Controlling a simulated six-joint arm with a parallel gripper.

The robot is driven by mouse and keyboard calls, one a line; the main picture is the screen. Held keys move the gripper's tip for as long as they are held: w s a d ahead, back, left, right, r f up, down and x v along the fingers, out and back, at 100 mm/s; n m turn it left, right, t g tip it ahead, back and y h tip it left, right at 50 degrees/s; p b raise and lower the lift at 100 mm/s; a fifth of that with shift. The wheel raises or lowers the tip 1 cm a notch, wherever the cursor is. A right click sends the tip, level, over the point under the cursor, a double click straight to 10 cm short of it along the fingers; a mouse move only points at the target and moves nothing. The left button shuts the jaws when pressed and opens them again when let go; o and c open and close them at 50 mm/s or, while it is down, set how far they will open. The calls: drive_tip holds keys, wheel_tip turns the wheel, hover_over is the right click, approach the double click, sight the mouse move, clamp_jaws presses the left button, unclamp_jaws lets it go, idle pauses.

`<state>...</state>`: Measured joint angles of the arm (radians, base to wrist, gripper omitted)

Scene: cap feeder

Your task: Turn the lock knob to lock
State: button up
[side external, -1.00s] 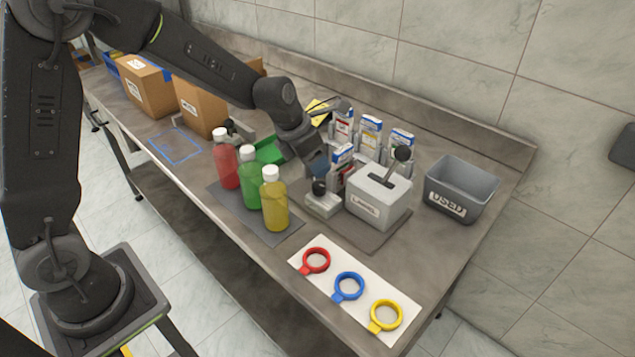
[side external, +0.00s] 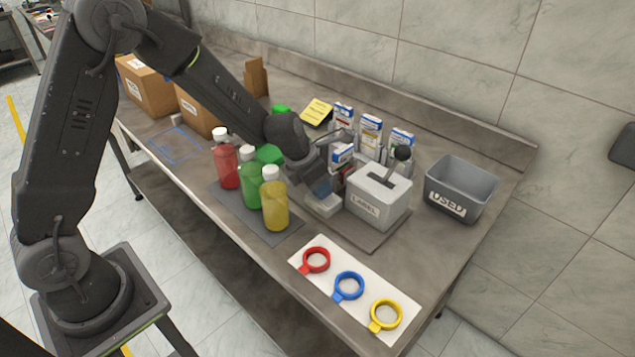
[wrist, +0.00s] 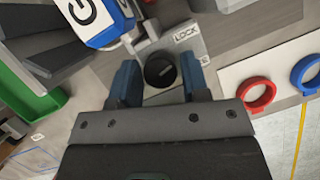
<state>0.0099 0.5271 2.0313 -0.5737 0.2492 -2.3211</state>
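The black round lock knob (wrist: 159,70) sits on a light grey base (wrist: 180,45) marked "LOCK" in the wrist view. My gripper (wrist: 159,76) is open, with one blue finger on each side of the knob. Gaps show between the knob and both fingers, so I see no grip on it. In the side external view my gripper (side external: 322,183) is directly over the grey base (side external: 323,205) and hides the knob. I cannot tell how far down the fingers reach along the knob.
A grey "LABEL" box (side external: 377,209) with a black lever stands close to the right. Red (side external: 228,170), green and yellow (side external: 275,208) bottles stand close to the left. Small cartons (side external: 371,132) stand behind. A "USED" bin (side external: 461,190) is further right.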

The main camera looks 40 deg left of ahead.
drive_tip(key=c, duration=0.6)
drive_tip(key=shift+n, duration=0.3)
drive_tip(key=shift+n+y, duration=0.4)
drive_tip(key=shift+n, duration=0.6)
drive_tip(key=shift+s, duration=0.1)
drive_tip(key=o, duration=0.9)
drive_tip(key=shift+o, duration=0.2)
